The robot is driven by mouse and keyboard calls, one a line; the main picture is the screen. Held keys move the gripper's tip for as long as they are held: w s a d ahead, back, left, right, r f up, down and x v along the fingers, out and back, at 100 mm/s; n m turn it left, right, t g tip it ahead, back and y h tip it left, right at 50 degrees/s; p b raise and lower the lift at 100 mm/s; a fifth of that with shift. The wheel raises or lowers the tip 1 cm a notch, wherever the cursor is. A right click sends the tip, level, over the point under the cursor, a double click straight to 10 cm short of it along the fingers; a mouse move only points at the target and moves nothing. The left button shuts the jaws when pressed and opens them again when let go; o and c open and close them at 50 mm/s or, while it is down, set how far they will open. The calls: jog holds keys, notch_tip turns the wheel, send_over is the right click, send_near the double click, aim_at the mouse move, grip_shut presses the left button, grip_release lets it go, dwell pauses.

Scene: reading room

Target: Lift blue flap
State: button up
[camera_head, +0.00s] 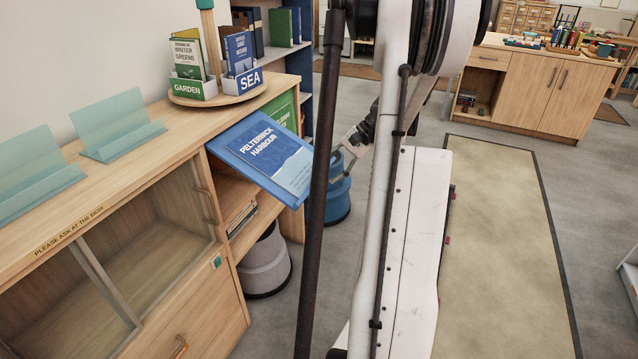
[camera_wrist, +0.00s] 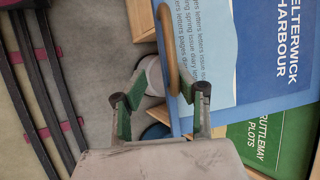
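The blue flap (camera_head: 250,160) slopes out from the end of the wooden cabinet, bearing a "Pelterwick Harbour" booklet. In the wrist view the blue flap (camera_wrist: 245,105) fills the upper right, with a thin rounded wooden bar (camera_wrist: 172,60) along its near edge. My gripper (camera_wrist: 160,97) has its two green-padded fingers apart. The bar's lower end and the flap's edge lie between them, the right finger over the flap's face. I cannot tell if either finger touches. In the head view my arm and a dark post hide most of the gripper.
A round tray (camera_head: 240,97) with Garden and Sea boxes stands on the cabinet top (camera_head: 150,150). Grey (camera_head: 266,265) and blue (camera_head: 338,195) round stools stand below. Open floor lies to the right.

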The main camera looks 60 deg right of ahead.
jog(key=shift+v, duration=2.25)
jog(key=d+r+p, duration=0.3)
jog(key=r+p, duration=0.1)
jog(key=r, duration=0.3)
jog(key=s+d+r+p, duration=0.1)
jog(key=d+r+p, duration=0.2)
jog(key=r, duration=0.4)
jog(key=shift+r+p, duration=0.3)
jog(key=shift+p, duration=0.45)
jog(key=shift+d, duration=0.15)
jog(key=shift+c, duration=0.2)
